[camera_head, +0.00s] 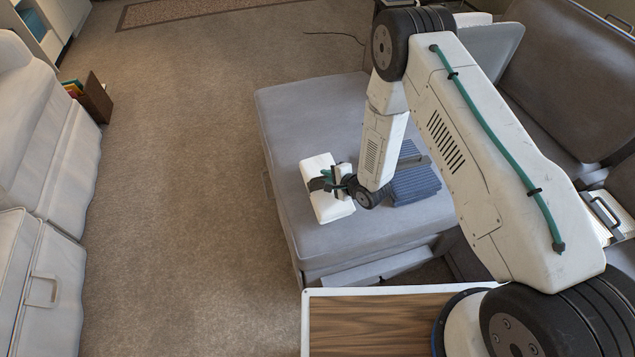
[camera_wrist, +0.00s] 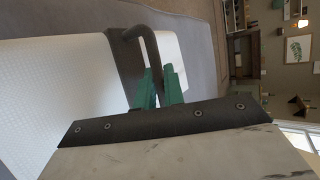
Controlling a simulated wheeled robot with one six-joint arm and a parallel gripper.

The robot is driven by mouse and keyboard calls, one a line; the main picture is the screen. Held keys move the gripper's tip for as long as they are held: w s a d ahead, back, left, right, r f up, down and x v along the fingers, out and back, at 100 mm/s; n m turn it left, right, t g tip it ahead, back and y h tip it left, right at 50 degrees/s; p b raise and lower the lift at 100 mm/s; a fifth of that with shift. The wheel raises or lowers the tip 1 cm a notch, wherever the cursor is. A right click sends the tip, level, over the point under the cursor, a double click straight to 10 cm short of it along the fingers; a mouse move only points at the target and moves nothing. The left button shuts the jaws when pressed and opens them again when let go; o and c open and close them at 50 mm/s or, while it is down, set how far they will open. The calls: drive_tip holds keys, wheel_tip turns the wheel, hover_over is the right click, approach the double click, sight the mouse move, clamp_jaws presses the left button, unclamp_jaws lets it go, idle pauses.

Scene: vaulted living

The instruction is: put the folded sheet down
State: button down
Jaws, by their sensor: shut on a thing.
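A white, block-shaped bundle (camera_head: 322,203) with a dark band around its middle appears to be the folded sheet. It is over the near left part of the grey ottoman (camera_head: 285,125); I cannot tell whether it rests on it. My gripper (camera_head: 338,178) is at the band, shut on its dark handle. In the wrist view, the sheet (camera_wrist: 65,95) has a fine white weave, and the green fingers of my gripper (camera_wrist: 158,88) close at the dark loop handle (camera_wrist: 152,50). The fingers hide part of the band.
A folded blue striped cloth (camera_head: 415,185) lies on the ottoman just right of the sheet, partly behind my arm. A grey sofa (camera_head: 550,65) stands at right, a white sofa (camera_head: 45,130) at left. The ottoman's far left top is clear, as is the carpet (camera_head: 185,190).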

wheel_tip(320, 180, down, 4)
drive_tip(key=shift+r, duration=0.25)
drive_tip(key=c, duration=1.5)
unclamp_jaws()
drive_tip(key=shift+s+f, duration=0.1)
